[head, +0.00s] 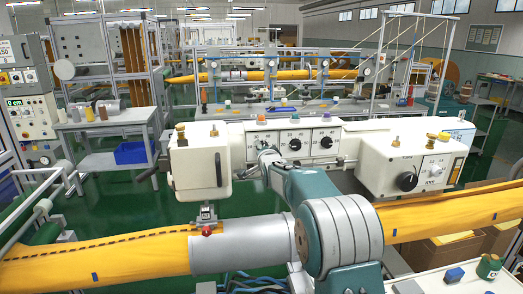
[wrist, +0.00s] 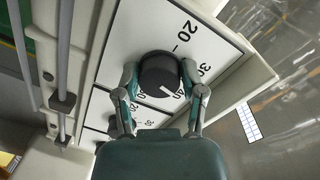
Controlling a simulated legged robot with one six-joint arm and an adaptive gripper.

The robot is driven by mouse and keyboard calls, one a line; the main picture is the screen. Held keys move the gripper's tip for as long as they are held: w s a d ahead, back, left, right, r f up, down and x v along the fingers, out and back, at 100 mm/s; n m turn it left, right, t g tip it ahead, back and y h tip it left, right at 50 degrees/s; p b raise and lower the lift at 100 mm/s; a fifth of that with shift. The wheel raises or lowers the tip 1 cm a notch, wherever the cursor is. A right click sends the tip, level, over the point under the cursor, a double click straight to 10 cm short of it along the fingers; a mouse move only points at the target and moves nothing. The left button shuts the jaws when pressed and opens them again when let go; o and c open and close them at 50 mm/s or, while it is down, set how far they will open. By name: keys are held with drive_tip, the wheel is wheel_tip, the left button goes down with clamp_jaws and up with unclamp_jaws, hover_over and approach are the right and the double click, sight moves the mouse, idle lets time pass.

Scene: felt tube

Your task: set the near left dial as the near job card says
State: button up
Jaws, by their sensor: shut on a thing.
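In the wrist view, a round black dial knob (wrist: 157,70) stands on a white scale plate (wrist: 140,25) with printed numbers, a 20 among them. My gripper (wrist: 158,78) is shut on the knob, one finger on each side. A white pointer line on the knob points to the lower right, toward numbers partly covered by the right finger. In the head view, my gripper (head: 264,160) reaches the left end of a white panel with a row of dials; the held knob is hidden behind my arm there. I cannot make out readable job card text.
Beside the held dial are a middle dial (head: 295,144) and a right dial (head: 326,142). A white box with a black knob (head: 406,181) stands to the right. A yellow felt tube (head: 100,258) runs through a grey sleeve (head: 235,246) in front. Green floor lies behind.

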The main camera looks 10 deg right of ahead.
drive_tip(key=n, duration=0.4)
drive_tip(key=shift+f+h, duration=0.3)
drive_tip(key=shift+f, duration=0.05)
drive_tip(key=shift+n, duration=1.7)
drive_tip(key=shift+r+n, duration=0.1)
drive_tip(key=shift+n, duration=0.2)
drive_tip(key=o, duration=1.2)
drive_tip(key=shift+w, duration=0.1)
drive_tip(key=shift+c, duration=0.2)
drive_tip(key=shift+r, duration=0.1)
drive_tip(key=s, duration=1.2)
drive_tip(key=shift+a+r, duration=0.2)
drive_tip(key=shift+r, duration=0.1)
